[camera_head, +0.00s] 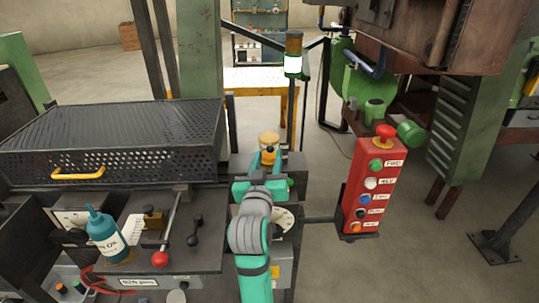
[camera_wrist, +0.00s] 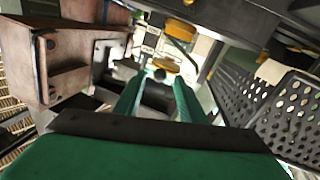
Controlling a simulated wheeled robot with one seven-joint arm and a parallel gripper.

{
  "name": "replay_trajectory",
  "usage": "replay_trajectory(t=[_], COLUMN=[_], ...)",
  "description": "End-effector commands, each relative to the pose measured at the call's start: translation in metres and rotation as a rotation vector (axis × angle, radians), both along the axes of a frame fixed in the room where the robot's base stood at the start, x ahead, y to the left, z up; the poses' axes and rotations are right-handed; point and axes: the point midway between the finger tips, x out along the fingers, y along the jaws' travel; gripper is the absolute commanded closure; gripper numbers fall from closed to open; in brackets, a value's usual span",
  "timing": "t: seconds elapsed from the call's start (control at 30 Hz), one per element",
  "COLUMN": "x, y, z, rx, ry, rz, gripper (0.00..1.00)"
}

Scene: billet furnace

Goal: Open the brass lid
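The brass lid (camera_head: 269,138) is a round yellow cap, closed on a small dark fitting beyond the machine's front panel. It shows as a brass disc in the wrist view (camera_wrist: 166,65), just past my fingertips. My gripper (camera_head: 268,154) is right in front of the lid, its teal fingers pointing at it. In the wrist view my gripper (camera_wrist: 159,80) has its fingers apart, with a small dark knob (camera_wrist: 158,75) showing between the tips. I cannot tell whether the fingers touch the knob. The fingers partly hide the fitting below the lid.
A black perforated guard (camera_head: 120,130) with a yellow handle stands at left. A teal bottle (camera_head: 105,235) and a red-knobbed lever (camera_head: 166,235) are on the panel. A red button box (camera_head: 372,190) stands at right. A signal lamp post (camera_head: 293,65) rises behind the lid.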

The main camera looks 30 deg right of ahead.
Motion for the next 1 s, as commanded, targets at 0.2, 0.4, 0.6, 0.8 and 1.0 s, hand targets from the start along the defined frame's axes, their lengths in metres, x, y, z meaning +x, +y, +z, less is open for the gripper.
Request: replay_trajectory(t=[0.2,0.4,0.6,0.8,1.0], x=[0.015,0.017,0.017,0.017,0.018], y=[-0.011,-0.012,-0.012,-0.012,-0.017], z=[0.0,0.0,0.0,0.0,0.003], rx=[0.0,0.0,0.0,0.0,0.003], ry=[0.0,0.0,0.0,0.0,0.008], rz=[0.0,0.0,0.0,0.0,-0.007], gripper=[0.63,0.63,0.8,1.0,1.0])
